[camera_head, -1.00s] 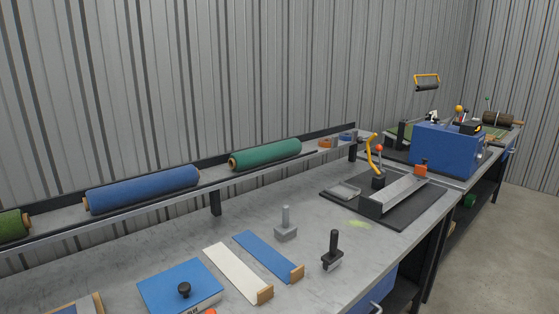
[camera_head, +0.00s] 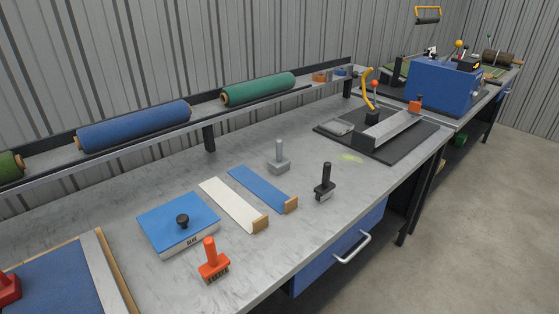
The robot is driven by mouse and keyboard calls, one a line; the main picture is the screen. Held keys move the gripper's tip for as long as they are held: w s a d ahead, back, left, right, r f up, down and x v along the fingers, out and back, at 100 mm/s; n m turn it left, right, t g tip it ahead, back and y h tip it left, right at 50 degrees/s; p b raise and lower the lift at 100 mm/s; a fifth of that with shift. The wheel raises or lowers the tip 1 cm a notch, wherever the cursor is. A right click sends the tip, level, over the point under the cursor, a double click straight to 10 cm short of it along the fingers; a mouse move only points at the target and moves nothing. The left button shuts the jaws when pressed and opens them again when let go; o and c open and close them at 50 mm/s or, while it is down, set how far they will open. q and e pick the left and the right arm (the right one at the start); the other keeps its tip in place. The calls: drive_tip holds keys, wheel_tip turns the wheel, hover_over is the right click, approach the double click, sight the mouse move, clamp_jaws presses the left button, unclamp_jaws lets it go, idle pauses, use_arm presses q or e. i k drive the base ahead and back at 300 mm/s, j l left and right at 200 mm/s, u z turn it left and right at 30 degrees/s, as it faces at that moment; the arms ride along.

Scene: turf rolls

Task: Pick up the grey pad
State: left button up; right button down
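Two grey things on the workbench could be the grey pad. One is a grey block with an upright grey handle (camera_head: 279,160), standing behind the blue strip (camera_head: 260,187). The other is a small flat grey piece (camera_head: 338,128) on the left part of the black mat (camera_head: 405,146). I cannot tell for sure which is meant. Neither is touched by anything of mine. Neither of my grippers is in view.
A black-handled tool (camera_head: 324,184), a white strip (camera_head: 231,204), a blue box with black knob (camera_head: 176,226) and an orange brush (camera_head: 212,262) stand nearby. Green (camera_head: 260,88) and blue rolls (camera_head: 135,126) lie on the rear shelf. Bench around the grey block is partly clear.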

sight(280, 165)
drive_tip(key=i+l+u, duration=0.15)
drive_tip(key=u, duration=0.2)
drive_tip(key=i+l+u, duration=0.15)
drive_tip(key=u, duration=0.25)
drive_tip(key=i+l+u, duration=0.1)
drive_tip(key=l+u, duration=0.25)
